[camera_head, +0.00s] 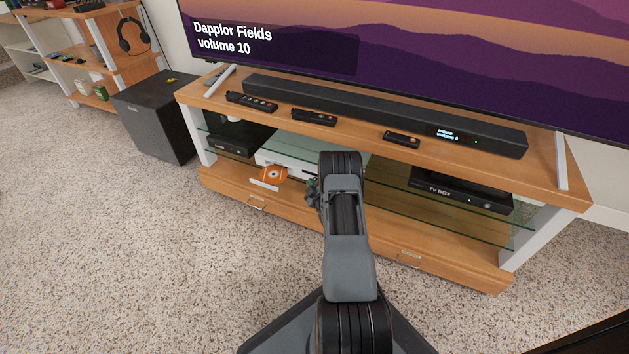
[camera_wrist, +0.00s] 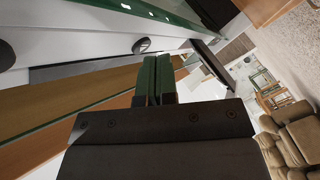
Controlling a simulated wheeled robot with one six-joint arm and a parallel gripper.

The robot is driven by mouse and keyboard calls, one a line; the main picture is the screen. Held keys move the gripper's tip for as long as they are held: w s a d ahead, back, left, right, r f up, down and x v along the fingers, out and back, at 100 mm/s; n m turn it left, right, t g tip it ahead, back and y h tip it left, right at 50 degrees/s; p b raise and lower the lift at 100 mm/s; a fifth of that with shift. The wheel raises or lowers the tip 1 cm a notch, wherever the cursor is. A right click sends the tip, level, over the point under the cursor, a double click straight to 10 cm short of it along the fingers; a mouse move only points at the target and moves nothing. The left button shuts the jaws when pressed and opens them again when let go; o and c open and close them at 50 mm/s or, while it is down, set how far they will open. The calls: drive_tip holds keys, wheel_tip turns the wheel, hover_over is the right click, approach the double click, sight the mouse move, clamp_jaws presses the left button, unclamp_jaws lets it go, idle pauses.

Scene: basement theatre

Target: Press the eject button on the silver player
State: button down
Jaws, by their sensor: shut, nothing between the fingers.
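The silver player (camera_head: 285,160) sits on the glass shelf of the wooden TV stand, partly hidden behind my arm in the head view. A tray (camera_head: 264,184) sticks out of its front, with an orange disc (camera_head: 272,174) at it. In the wrist view its pale front (camera_wrist: 70,45) fills the upper left, with a dark round button (camera_wrist: 142,45) on it. My gripper (camera_head: 313,190) is in front of the player, right of the tray. Its dark green fingers (camera_wrist: 156,80) are shut and empty, close to the round button; whether they touch the player cannot be told.
A TV box (camera_head: 460,190) sits on the shelf to the right, and a dark device (camera_head: 240,140) to the left. A soundbar (camera_head: 380,110) and several remotes lie on the stand's top. A black subwoofer (camera_head: 155,115) stands at left. The carpet in front is clear.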

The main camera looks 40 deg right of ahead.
drive_tip(key=shift+s+a, duration=0.2)
drive_tip(key=shift+a, duration=0.15)
drive_tip(key=s+a+p, duration=0.2)
drive_tip(key=a, duration=0.3)
drive_tip(key=shift+s+a, duration=0.2)
drive_tip(key=shift+s, duration=0.2)
drive_tip(key=shift+a, duration=0.1)
idle(0.3)
drive_tip(key=shift+s+a, duration=0.6)
drive_tip(key=shift+a, duration=0.3)
